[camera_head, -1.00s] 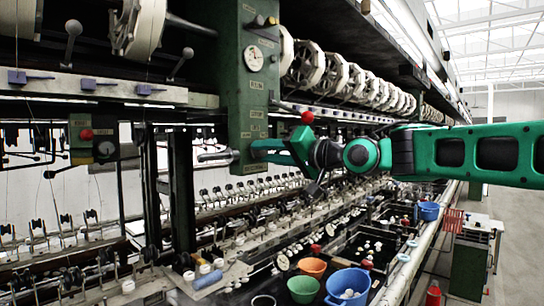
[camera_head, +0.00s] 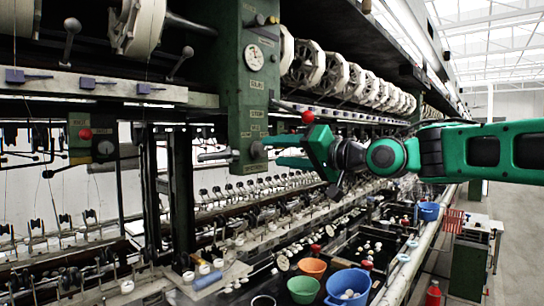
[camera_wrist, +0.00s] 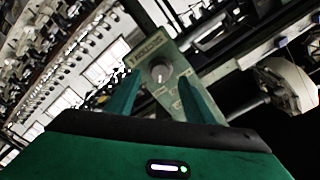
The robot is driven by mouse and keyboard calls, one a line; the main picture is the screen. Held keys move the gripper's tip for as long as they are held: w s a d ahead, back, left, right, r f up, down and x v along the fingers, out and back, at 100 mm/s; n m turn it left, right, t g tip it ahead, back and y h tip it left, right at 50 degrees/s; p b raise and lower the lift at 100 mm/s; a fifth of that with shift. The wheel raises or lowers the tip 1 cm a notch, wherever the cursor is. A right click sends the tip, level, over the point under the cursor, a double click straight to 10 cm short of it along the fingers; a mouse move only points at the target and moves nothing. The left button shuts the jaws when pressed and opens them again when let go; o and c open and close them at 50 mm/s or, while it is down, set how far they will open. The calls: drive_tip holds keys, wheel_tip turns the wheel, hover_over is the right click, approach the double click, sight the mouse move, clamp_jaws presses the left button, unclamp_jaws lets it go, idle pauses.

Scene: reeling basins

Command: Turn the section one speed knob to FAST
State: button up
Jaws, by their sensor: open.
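The speed knob (camera_head: 257,149) is a dark round knob on the lower panel of the green post (camera_head: 250,90). In the wrist view the knob (camera_wrist: 160,73) is grey with a pale mark, on a green-grey panel (camera_wrist: 146,50) with labels too small to read surely. The mark seems to point towards the bottom of that picture. My gripper (camera_head: 270,151) is open and empty, just right of the knob, its fingertips pointing at it. In the wrist view the knob shows between and beyond the two green fingers of my gripper (camera_wrist: 157,85), apparently clear of them.
A red ball-topped lever (camera_head: 307,118) stands just above my gripper. A metal handle (camera_head: 215,156) sticks out left of the panel. A gauge (camera_head: 253,57) is higher on the post. Blue (camera_head: 348,287), orange (camera_head: 312,268) and green (camera_head: 303,290) bowls stand below.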

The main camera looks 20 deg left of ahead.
drive_tip(key=v, duration=0.6)
drive_tip(key=shift+d, duration=0.15)
